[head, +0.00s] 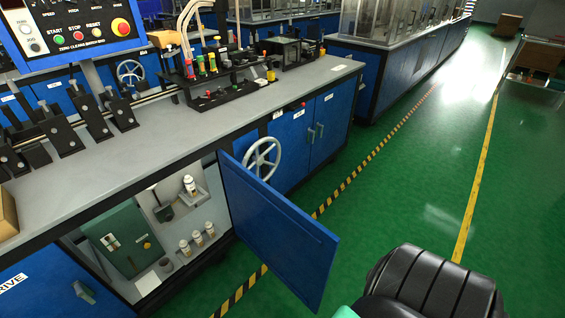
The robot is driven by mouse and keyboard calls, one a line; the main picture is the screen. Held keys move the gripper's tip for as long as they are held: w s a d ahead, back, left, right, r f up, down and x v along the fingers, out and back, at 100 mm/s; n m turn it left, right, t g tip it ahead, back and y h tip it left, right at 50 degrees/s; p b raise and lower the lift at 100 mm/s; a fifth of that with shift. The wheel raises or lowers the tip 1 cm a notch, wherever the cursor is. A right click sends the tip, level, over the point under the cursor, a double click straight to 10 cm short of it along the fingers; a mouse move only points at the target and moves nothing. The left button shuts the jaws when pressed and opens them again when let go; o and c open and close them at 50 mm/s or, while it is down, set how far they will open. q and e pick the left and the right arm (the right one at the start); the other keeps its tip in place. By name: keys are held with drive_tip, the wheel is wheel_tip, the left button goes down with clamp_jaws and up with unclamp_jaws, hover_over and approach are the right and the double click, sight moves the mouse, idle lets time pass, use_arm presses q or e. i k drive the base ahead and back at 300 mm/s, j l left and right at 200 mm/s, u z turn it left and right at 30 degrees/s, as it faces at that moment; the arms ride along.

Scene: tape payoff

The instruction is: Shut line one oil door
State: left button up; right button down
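The blue oil door (275,232) stands wide open, swung out from the front of the workbench over the green floor. Its hinge side is at the right edge of the open cabinet (152,236). Inside the cabinet are a dark green box (122,240) and several small white bottles (197,238). No label shows on the door, so I cannot tell which line it belongs to. Neither of my grippers is in view.
A grey handwheel (262,158) sticks out just right of the door. Closed blue doors (312,130) lie beyond it. A black cushioned object (425,285) fills the bottom right. A striped floor line (342,187) runs along the bench, with free green floor (420,190) to its right.

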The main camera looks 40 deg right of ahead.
sight(298, 250)
drive_tip(key=k+l+u, duration=0.1)
drive_tip(key=l, duration=0.3)
drive_tip(key=k+l+u, duration=0.1)
drive_tip(key=k+l, duration=0.2)
drive_tip(key=k+l+u, duration=0.1)
drive_tip(key=l, duration=0.4)
drive_tip(key=k+l+u, duration=0.1)
drive_tip(key=k+l, duration=0.2)
drive_tip(key=l+u, duration=0.25)
drive_tip(key=l, duration=1.55)
drive_tip(key=k, duration=0.3)
